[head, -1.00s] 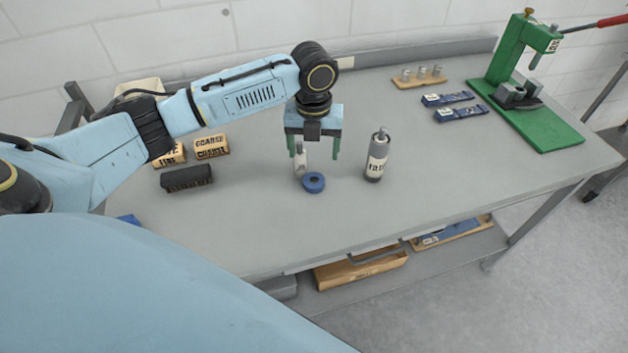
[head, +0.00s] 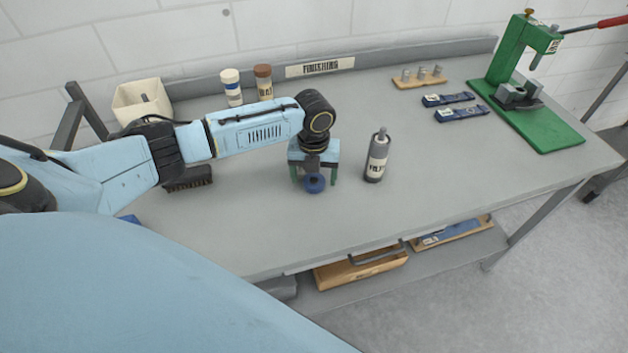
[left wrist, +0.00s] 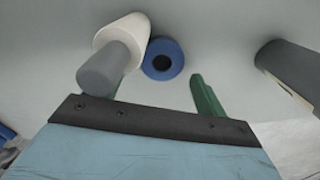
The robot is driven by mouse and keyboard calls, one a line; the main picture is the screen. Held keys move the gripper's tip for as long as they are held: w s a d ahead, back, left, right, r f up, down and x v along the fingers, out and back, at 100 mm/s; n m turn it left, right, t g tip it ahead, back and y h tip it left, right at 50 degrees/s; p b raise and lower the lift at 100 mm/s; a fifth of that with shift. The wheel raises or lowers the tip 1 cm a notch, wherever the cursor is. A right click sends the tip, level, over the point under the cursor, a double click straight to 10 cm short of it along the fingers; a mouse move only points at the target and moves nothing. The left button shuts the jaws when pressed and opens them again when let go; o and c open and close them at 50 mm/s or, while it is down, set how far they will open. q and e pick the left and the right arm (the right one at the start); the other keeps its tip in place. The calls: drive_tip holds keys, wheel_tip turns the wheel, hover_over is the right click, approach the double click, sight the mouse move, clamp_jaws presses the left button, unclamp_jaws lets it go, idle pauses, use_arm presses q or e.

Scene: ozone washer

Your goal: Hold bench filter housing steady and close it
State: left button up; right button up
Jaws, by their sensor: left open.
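My left gripper (head: 314,176) is open and pointing down low over the bench, its green fingers apart. A blue ring-shaped cap (head: 314,184) with a dark centre lies just in front of it; in the left wrist view the cap (left wrist: 164,58) shows beyond the gap between the fingers. A white and grey cylindrical piece (left wrist: 118,47) shows beside the cap there, overlapping the left finger. In the head view my gripper hides it. A grey bottle-like cylinder with a white label (head: 376,158) stands upright to the right, apart from the gripper; I cannot tell which piece is the housing.
A dark brush (head: 190,178) lies left, partly behind my arm. A white bin (head: 142,100) and two small bottles (head: 232,87) stand at the back. Blue bars (head: 462,114) and a green press (head: 535,95) are right. The bench front centre is clear.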

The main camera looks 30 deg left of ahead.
use_arm(q)
drive_tip(key=shift+f, duration=0.95)
drive_tip(key=c, duration=1.1)
drive_tip(key=shift+c, duration=0.2)
drive_tip(key=shift+r, duration=0.1)
wheel_tip(320, 180, up, 18)
